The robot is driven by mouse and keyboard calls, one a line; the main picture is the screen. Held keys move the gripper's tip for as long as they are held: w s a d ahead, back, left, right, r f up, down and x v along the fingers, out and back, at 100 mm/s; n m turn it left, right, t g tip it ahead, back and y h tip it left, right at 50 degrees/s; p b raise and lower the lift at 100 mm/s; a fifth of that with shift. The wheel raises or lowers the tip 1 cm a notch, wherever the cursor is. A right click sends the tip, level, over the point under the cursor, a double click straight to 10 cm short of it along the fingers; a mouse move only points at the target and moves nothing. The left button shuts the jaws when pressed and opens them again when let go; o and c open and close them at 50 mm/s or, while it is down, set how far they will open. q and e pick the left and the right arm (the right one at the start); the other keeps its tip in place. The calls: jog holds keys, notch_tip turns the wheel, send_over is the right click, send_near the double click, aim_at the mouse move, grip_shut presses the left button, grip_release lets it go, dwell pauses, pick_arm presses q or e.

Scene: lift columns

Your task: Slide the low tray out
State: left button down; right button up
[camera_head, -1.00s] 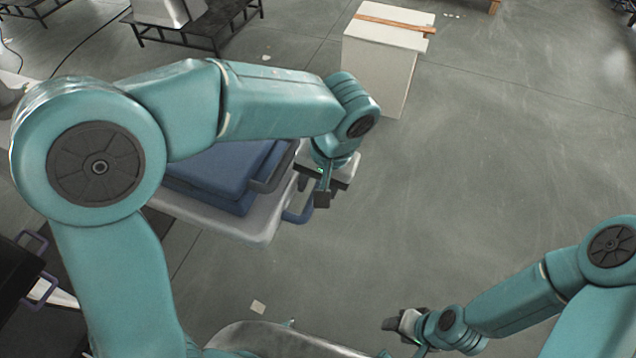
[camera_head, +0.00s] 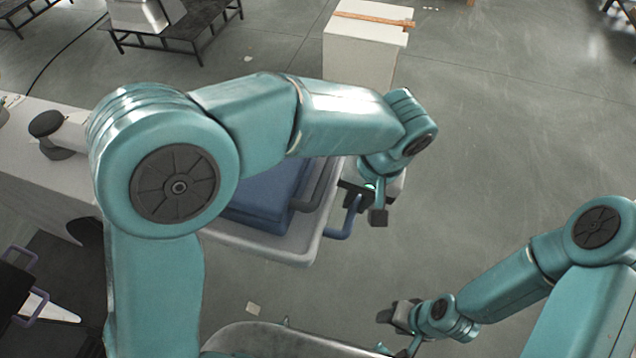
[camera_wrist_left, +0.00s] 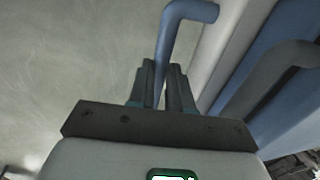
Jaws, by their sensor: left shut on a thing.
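A pale grey tray (camera_head: 270,245) shows left of centre in the head view, partly hidden behind my left arm. A blue bar handle (camera_head: 347,222) sticks out at its right end. Blue flat pieces (camera_head: 268,197) with a dark grey handle (camera_head: 318,185) lie above the pale tray. My left gripper (camera_head: 365,205) is shut on the blue handle. In the left wrist view its fingers (camera_wrist_left: 165,82) stand either side of the blue handle (camera_wrist_left: 174,40). My right gripper (camera_head: 392,315) is at the lower middle, away from the tray; its jaw gap is unclear.
A white block (camera_head: 362,55) with a brown strip on top stands behind my left gripper. A pale bench (camera_head: 40,170) with a dark-topped object (camera_head: 52,130) is at the left. A dark low table (camera_head: 170,40) is at the back. The floor at right is clear.

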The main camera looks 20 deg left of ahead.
pick_arm(q)
jog(key=d, duration=0.4)
jog(key=shift+d+r+p, duration=0.1)
jog(key=shift+r+p, duration=0.05)
jog(key=shift+p, duration=0.15)
jog(key=c, duration=1.1)
grip_release()
jog(key=shift+s, duration=0.1)
jog(key=shift+o, duration=0.2)
jog(key=d+r+p, duration=0.3)
jog(key=r+p, duration=1)
jog(key=r, duration=0.3)
